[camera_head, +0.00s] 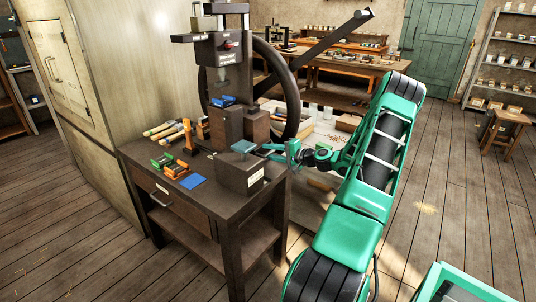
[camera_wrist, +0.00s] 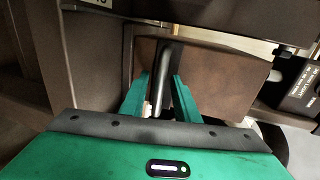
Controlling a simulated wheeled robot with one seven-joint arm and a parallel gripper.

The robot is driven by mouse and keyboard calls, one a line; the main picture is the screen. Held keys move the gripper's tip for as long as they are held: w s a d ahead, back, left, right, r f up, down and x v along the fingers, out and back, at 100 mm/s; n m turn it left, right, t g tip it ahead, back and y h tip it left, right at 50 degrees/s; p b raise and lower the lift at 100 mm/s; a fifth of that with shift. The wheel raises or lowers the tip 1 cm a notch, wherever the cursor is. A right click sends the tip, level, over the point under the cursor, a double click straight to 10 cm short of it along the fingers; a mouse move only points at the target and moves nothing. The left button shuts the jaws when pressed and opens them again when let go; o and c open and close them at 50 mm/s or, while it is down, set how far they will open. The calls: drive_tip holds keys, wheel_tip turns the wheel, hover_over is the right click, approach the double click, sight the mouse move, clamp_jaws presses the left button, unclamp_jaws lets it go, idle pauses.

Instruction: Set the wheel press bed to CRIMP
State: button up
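The wheel press (camera_head: 232,80) stands on a dark workbench, with its large dark handwheel (camera_head: 291,85) behind and to the right. A long grey bar (camera_head: 322,45) slants up to the right from the wheel area. A brown box with a pale label (camera_head: 240,175) sits at the bench's front right, with a teal piece (camera_head: 244,147) on top. My gripper (camera_head: 270,150) is just right of this box, below the wheel. Contact cannot be told. The CRIMP marking is not readable.
Tools with wooden handles (camera_head: 165,130), orange and green items (camera_head: 175,165) and a blue pad (camera_head: 193,181) lie on the bench's left. A tall cabinet (camera_head: 130,70) stands behind. Open floor lies to the right.

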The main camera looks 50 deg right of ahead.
drive_tip(key=v, duration=1)
drive_tip(key=shift+s, duration=0.35)
drive_tip(key=shift+d, duration=0.1)
